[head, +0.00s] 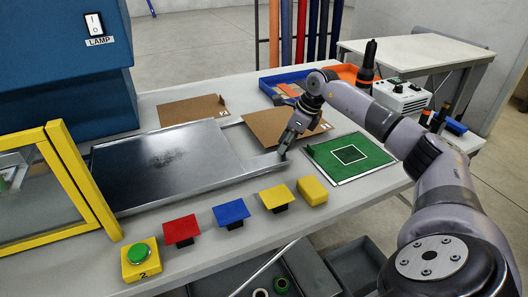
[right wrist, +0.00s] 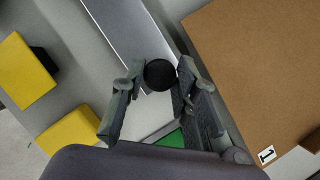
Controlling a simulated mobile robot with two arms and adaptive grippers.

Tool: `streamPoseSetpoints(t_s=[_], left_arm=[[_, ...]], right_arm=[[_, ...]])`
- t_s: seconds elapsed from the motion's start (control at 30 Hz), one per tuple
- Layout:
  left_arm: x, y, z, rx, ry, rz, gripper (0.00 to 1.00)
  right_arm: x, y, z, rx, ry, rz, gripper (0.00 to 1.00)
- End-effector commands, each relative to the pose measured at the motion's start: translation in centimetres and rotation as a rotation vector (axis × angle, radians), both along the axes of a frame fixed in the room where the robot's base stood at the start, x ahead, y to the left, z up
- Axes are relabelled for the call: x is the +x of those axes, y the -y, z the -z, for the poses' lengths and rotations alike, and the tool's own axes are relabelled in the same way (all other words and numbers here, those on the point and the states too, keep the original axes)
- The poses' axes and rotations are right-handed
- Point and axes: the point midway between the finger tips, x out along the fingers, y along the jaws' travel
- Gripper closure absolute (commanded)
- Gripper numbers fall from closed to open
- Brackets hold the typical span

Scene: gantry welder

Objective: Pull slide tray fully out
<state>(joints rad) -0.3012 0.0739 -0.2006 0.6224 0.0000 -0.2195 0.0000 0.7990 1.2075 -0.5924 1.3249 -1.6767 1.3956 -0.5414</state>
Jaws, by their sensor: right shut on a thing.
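The slide tray (head: 170,160) is a flat silver metal plate lying level on the table, right of the blue machine. Its left end reaches the yellow-framed door and the machine. A metal rail runs along its near side to the right. My right gripper (head: 284,152) is at the right end of that rail. In the right wrist view its fingers stand on either side of a round black knob (right wrist: 160,75) on the metal strip (right wrist: 125,35), shut on it. The gripper hides the knob in the head view. My left gripper is not in view.
Red (head: 181,231), blue (head: 231,213) and yellow (head: 275,198) blocks and a green button (head: 140,254) line the near side. A green mat (head: 349,157) lies just right of the gripper. Brown boards (head: 262,125) lie behind. The blue machine (head: 60,70) stands left.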

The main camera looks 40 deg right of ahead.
Motion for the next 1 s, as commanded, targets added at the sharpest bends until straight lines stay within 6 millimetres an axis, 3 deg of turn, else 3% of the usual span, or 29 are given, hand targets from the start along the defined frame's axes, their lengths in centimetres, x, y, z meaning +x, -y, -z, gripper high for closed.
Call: streamPoseSetpoints(t_s=[0.1, 0.3, 0.77, 0.8, 1.0], left_arm=[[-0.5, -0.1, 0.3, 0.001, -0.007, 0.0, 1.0], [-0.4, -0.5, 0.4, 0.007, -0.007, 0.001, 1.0], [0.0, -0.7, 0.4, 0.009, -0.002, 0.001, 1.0], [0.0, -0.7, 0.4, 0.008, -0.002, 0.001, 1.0], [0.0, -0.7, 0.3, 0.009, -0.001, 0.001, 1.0]], right_arm=[[-0.6, 2.2, 0.1, 0.0, 0.0, 0.006, 1.0], [-1.2, 4.1, 0.1, 0.0, 0.0, 0.002, 1.0], [-1.3, 4.7, 0.1, 0.0, -0.001, 0.0, 1.0], [-1.4, 4.7, 0.1, 0.0, -0.001, 0.0, 0.72], [-1.3, 4.7, 0.1, 0.0, -0.001, 0.0, 0.58]])
